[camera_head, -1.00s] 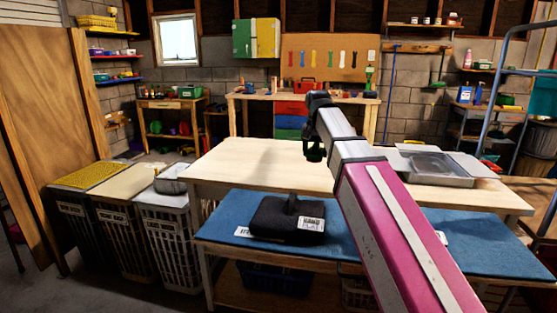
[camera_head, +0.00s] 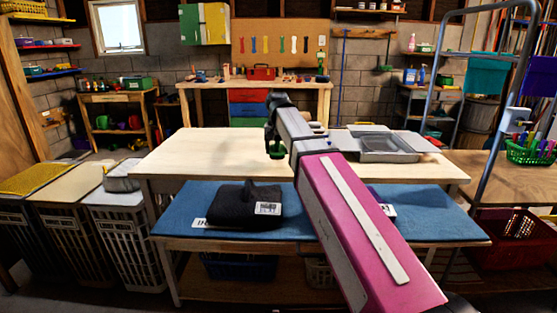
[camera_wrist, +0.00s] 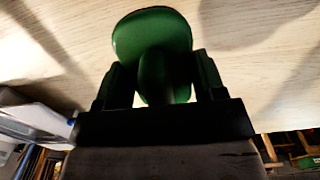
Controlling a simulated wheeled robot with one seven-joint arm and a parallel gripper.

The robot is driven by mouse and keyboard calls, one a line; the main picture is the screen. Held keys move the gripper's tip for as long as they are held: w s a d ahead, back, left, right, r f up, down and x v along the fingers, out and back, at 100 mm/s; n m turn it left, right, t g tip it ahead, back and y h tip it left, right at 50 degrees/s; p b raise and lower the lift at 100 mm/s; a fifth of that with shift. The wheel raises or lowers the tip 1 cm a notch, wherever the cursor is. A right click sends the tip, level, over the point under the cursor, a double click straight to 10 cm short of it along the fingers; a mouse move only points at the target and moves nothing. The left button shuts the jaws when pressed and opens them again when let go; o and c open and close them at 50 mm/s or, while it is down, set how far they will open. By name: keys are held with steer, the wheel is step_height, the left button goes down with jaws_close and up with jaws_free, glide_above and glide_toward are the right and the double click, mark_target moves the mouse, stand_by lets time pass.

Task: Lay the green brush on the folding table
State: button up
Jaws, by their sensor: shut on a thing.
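The green brush (camera_wrist: 152,45) is between the two fingers of my gripper (camera_wrist: 155,85) in the wrist view. Its rounded green end stands out beyond the fingertips, over a pale wood surface. In the head view my gripper (camera_head: 277,140) is over the light wooden table top (camera_head: 205,150), with a small bit of green below it. I cannot tell whether the brush touches the wood. Which table is the folding one is not marked; a brown table top (camera_head: 490,172) also stands at the right.
A grey metal tray (camera_head: 385,147) sits at the right of the light table top. A black case (camera_head: 235,208) lies on the blue mat (camera_head: 185,205) in front. A green basket of pens (camera_head: 530,153) is at the right. The left of the table top is clear.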

mark_target(279, 165)
steer(key=shift+w+d+f, duration=0.25)
steer(key=shift+d+f, duration=0.05)
steer(key=shift+d, duration=0.05)
steer(key=shift+f, duration=2)
steer(key=shift+f, duration=0.1)
steer(key=o, duration=0.9)
steer(key=shift+c, duration=0.2)
step_height(279, 165, up, 12)
steer(key=shift+r, duration=0.15)
